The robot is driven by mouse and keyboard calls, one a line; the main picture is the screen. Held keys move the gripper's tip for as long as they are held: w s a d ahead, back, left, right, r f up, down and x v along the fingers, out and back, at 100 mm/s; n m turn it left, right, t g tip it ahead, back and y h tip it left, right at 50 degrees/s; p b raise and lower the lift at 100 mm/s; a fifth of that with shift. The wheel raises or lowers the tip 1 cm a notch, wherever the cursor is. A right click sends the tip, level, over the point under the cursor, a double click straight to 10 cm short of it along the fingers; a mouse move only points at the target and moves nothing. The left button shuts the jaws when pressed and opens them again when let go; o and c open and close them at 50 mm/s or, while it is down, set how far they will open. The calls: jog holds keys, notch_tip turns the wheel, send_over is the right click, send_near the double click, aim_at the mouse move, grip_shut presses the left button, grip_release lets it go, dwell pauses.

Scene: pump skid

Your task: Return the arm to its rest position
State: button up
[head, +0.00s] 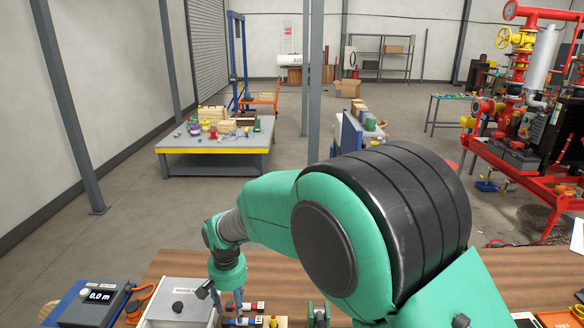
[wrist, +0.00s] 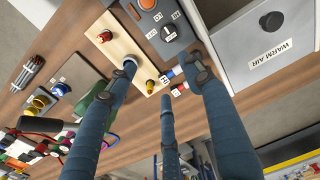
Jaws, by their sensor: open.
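My green and black arm (head: 335,225) is bent over the wooden bench (head: 490,265) in the head view, its wrist pointing down at the front left. In the wrist view my gripper (wrist: 157,68) is open, its long blue-grey fingers spread apart with nothing seen between them. Below the fingers is a light wooden board (wrist: 112,50) with a red knob and a yellow knob. The left fingertip overlaps the board in the picture; I cannot tell whether it touches. In the head view the gripper is mostly hidden.
A grey box labelled WARM AIR (wrist: 260,45) is close to the right finger. A 0.0 m display box (head: 95,298) stands at the bench's left. Beyond are a yellow-edged table (head: 213,151), a grey post (head: 315,80) and a red pump skid (head: 500,165). Open floor lies between.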

jog(key=s+d+r+t, duration=0.1)
jog(key=s+d+r, duration=0.2)
jog(key=d+r, duration=0.75)
jog(key=s+d+r+t, duration=0.1)
jog(key=s+d+r, duration=0.2)
jog(key=d+r, duration=0.7)
jog(key=s+d+r+m+t, duration=0.1)
jog(key=s+d+r+t, duration=0.2)
jog(key=s+d, duration=1.5)
jog(key=s+r, duration=0.1)
jog(key=s, duration=0.2)
jog(key=shift+s+d, duration=0.15)
jog(key=shift+d, duration=0.15)
